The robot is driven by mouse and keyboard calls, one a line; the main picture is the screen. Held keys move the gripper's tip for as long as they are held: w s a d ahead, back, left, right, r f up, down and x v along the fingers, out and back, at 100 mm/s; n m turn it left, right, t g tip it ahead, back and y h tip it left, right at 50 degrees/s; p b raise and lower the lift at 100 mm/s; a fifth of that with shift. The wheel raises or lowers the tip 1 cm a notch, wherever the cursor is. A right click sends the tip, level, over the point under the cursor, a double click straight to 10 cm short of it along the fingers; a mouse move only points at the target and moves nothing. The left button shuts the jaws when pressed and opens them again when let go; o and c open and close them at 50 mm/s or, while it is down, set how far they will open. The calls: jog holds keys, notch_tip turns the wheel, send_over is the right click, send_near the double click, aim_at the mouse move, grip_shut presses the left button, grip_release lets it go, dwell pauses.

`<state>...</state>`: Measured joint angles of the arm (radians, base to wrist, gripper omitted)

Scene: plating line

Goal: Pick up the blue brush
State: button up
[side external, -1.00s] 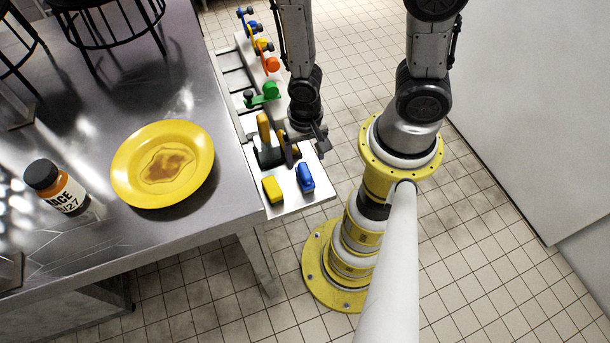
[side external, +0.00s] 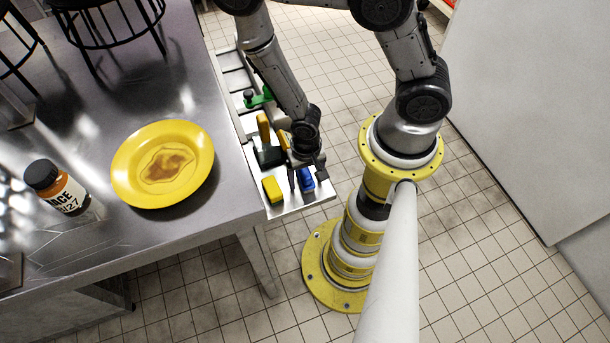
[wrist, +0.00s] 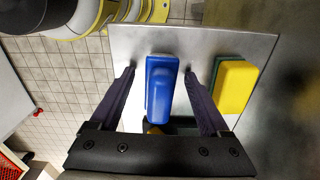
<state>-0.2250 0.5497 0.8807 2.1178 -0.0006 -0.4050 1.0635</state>
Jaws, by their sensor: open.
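The blue brush (side external: 306,181) lies on the metal side shelf (side external: 287,207), near its front end. It also shows in the wrist view (wrist: 161,88), upright in the picture between my two fingers. My gripper (side external: 307,182) is over the brush. In the wrist view my gripper (wrist: 160,72) is open, with one finger on each side of the brush and a gap to each. I cannot tell how far above the shelf the fingertips are.
A yellow sponge (side external: 272,189) with a green side (wrist: 218,78) lies beside the brush. An orange-handled tool (side external: 264,130) and a green tool (side external: 258,97) are farther back on the shelf. A yellow plate (side external: 124,172) and an orange bottle (side external: 62,196) stand on the steel table (side external: 150,235).

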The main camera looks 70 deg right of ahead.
jog(key=shift+f, duration=0.15)
grip_shut()
dwell(0.4)
